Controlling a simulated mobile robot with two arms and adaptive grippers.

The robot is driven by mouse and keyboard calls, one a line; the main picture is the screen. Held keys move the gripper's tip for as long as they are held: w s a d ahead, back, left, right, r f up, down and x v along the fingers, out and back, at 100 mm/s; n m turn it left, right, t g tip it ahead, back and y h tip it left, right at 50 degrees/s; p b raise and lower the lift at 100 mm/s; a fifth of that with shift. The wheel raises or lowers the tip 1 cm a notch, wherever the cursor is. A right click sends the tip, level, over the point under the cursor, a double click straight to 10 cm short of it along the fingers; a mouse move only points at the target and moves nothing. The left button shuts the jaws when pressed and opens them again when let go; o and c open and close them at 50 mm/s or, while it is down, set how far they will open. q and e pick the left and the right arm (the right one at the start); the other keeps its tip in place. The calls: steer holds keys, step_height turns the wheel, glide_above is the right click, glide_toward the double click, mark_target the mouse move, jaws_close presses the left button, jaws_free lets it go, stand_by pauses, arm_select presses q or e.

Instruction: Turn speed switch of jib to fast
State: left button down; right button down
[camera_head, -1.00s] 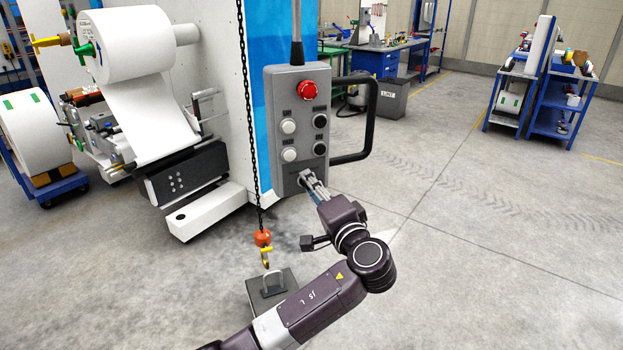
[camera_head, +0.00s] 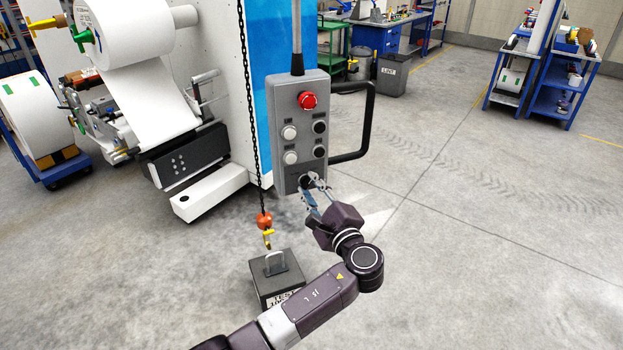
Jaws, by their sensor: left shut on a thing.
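The grey control pendant (camera_head: 289,109) hangs upright in the middle of the view. It carries a red mushroom button (camera_head: 307,101), white buttons (camera_head: 289,132) on its left and black buttons (camera_head: 319,127) on its right. The dark speed switch (camera_head: 304,181) sits at its lower end, partly hidden by my fingers. My left gripper (camera_head: 313,187) reaches it from the lower right and is shut on the switch. The switch's exact setting cannot be read. My right gripper is not in view.
A chain with an orange hook block (camera_head: 264,220) hangs left of the pendant above a dark test weight (camera_head: 268,282) on the floor. A black handle (camera_head: 369,125) juts from the pendant's right side. The white roll machine (camera_head: 205,160) stands left. Floor at right is clear.

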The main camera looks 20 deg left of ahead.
arm_select(q)
steer(key=shift+m+p, duration=0.75)
steer(key=shift+m, duration=0.35)
steer(key=shift+f, duration=0.1)
steer(key=c, duration=1.6)
jaws_free()
steer(key=v, duration=1.2)
